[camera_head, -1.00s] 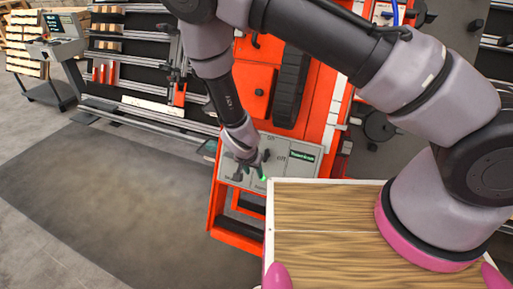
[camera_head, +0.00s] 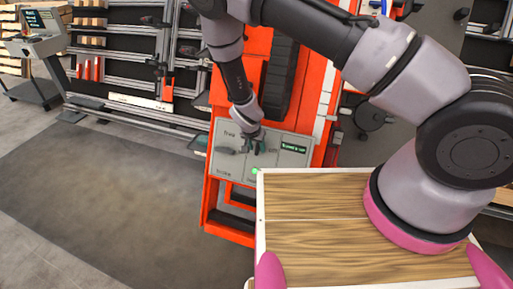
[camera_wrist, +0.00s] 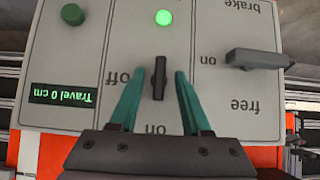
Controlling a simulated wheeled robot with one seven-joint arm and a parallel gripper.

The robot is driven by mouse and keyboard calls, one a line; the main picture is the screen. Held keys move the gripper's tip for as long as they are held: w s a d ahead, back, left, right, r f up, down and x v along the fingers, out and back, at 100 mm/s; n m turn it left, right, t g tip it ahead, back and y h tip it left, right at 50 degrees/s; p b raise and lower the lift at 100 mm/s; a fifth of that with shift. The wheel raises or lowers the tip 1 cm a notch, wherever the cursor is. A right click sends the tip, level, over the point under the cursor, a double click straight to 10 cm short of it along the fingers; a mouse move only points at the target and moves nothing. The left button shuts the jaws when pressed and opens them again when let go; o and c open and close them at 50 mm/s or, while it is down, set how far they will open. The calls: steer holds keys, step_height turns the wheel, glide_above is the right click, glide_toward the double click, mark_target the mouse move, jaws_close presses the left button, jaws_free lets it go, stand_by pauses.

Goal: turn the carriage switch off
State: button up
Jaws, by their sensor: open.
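The control panel (camera_wrist: 70,45) is grey and appears upside down in the wrist view; it also shows on the orange machine in the head view (camera_head: 225,160). A small black switch (camera_wrist: 159,77) sits mid-panel, its long side vertical in the wrist view. The word "on" is below it and "off" to its left. A green lamp (camera_wrist: 163,18) is lit above it. My gripper (camera_wrist: 156,80) is open, with one green finger on each side of the switch and visible gaps. In the head view, my gripper (camera_head: 254,145) hides the switch.
A dark lever (camera_wrist: 258,58) lies beside the switch, between "brake" and "free". A round green button (camera_wrist: 73,14) and a display (camera_wrist: 63,93) reading "Travel 0 cm" are on the other side. A wooden-topped surface (camera_head: 310,205) with a white edge stands close in front of the panel.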

steer(key=shift+f, duration=0.15)
jaws_close()
